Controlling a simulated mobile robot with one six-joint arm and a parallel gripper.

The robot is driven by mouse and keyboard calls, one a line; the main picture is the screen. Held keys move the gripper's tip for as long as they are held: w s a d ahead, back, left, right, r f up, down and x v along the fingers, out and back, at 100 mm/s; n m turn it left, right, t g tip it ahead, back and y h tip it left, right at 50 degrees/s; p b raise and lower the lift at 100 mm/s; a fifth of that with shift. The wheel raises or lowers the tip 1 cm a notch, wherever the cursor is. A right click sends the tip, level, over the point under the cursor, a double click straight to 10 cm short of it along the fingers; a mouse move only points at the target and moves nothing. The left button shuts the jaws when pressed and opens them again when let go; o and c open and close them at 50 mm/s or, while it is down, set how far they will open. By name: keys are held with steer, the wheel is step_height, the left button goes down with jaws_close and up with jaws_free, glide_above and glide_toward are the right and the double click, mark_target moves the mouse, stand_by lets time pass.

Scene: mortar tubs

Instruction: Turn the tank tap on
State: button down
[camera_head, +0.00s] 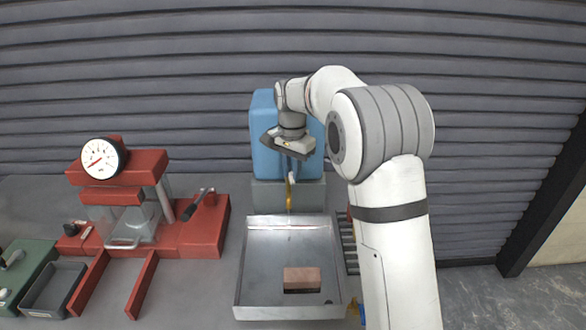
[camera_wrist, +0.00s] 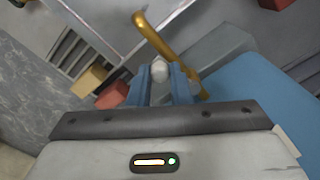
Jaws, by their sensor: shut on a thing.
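The blue tank (camera_head: 264,150) stands on a grey block against the shutter, partly hidden behind my arm. Its brass tap spout (camera_head: 290,194) points down over the back of the metal tray; in the wrist view the bent brass pipe (camera_wrist: 150,34) runs just past the fingers. My gripper (camera_head: 291,168) is in front of the tank, above the spout. In the wrist view its blue fingers (camera_wrist: 160,84) are shut on a pale grey piece, which looks like the tap handle (camera_wrist: 160,70). The handle's lower part is hidden by the fingers, so its turn angle is unclear.
The metal tray (camera_head: 241,270) below the tap holds a reddish brick (camera_head: 302,275). A red press with a gauge (camera_head: 103,158) stands at left, with a green device (camera_head: 28,275) beside it. A dark rack (camera_head: 349,245) lies right of the tray.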

steer(key=c, duration=1.3)
jaws_free()
steer(key=shift+c, duration=0.2)
steer(key=shift+r, duration=0.1)
step_height(320, 180, up, 7)
steer(key=shift+r+b, duration=0.2)
steer(key=shift+b, duration=0.15)
steer(key=shift+r, duration=0.15)
steer(key=shift+s, duration=0.1)
steer(key=s+d+r+n+t, duration=0.1)
steer(key=s+d+n, duration=0.1)
steer(key=s+d, duration=0.45)
steer(key=s+d+r+n+t, duration=0.1)
steer(key=s+d, duration=0.2)
steer(key=s, duration=0.6)
steer(key=s+d+f+n, duration=0.2)
steer(key=s+f, duration=0.1)
steer(key=s, duration=0.5)
steer(key=s+d+f+n+t, duration=0.1)
steer(key=s+f, duration=0.3)
steer(key=s, duration=0.5)
steer(key=shift+s+d+f+n, duration=0.3)
steer(key=shift+d+n, duration=0.3)
steer(key=shift+d, duration=0.25)
